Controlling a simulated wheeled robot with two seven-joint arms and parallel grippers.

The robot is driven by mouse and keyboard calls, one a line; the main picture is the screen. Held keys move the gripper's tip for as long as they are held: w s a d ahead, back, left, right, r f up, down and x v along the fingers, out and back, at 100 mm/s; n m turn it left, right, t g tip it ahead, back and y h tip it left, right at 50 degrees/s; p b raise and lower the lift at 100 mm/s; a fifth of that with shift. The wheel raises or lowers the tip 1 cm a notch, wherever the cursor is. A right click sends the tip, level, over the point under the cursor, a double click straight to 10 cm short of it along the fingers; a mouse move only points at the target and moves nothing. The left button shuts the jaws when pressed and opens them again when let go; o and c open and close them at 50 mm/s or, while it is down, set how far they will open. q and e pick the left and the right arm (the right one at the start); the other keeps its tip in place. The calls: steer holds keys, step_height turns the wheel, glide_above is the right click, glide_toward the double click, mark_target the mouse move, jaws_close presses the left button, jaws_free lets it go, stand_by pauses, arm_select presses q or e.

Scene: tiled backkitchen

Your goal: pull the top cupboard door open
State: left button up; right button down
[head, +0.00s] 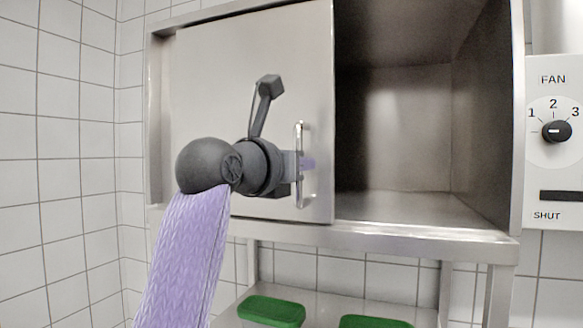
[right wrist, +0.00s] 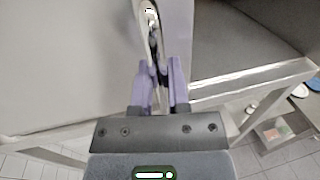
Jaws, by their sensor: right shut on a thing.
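The top cupboard door (head: 220,80) is a flat steel panel covering the left part of the steel cupboard. To the right of its free edge the cupboard's interior (head: 400,130) shows, and it looks empty. The door has an upright metal bar handle (head: 299,132) near that edge. My right gripper (head: 303,163) is shut on the handle, coming from the left with its purple fingers around the bar. In the right wrist view the fingers (right wrist: 160,88) close about the handle (right wrist: 152,35) beside the door's edge. My left gripper is not in view.
A fan control panel (head: 552,185) with a black dial is at the right of the cupboard. Below, a shelf (head: 325,310) holds green-topped items (head: 272,311). A tiled wall (head: 60,150) stands at the left. In the right wrist view, small items lie lower right.

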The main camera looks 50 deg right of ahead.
steer(key=shift+w+f, duration=0.1)
steer(key=shift+f, duration=0.05)
steer(key=c, duration=0.6)
jaws_free()
steer(key=shift+c, duration=0.2)
steer(key=shift+a, duration=0.1)
steer(key=s+a+b, duration=0.2)
steer(key=a+b, duration=0.2)
steer(key=a, duration=0.5)
steer(key=shift+a, duration=0.3)
